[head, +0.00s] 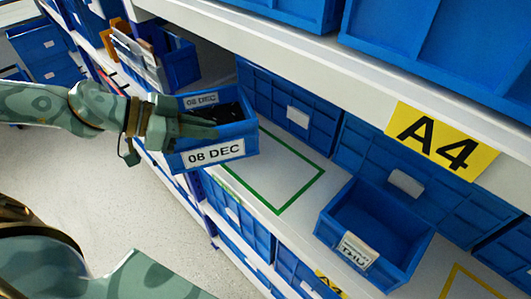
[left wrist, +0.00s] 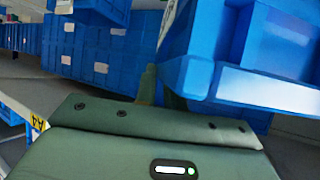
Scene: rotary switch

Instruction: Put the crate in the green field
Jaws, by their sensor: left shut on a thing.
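A small blue crate (head: 236,133) with a white "08 DEC" label on its front and dark contents inside is held up in the head view. My left gripper (head: 200,124) reaches in from the left and is shut on the crate's left side. The crate is at the left edge of the green field (head: 292,195), a green outline on the white shelf, and covers part of it. The visible part of the field is bare. In the left wrist view the crate (left wrist: 200,75) fills the upper right, close to the gripper. My right gripper is not in view.
An empty blue crate (head: 372,232) labelled "THU" stands on the shelf right of the field. Larger blue bins (head: 290,107) line the back. An upper shelf edge (head: 380,90) with a yellow A4 sign (head: 441,141) overhangs. A yellow outline (head: 470,281) lies at lower right.

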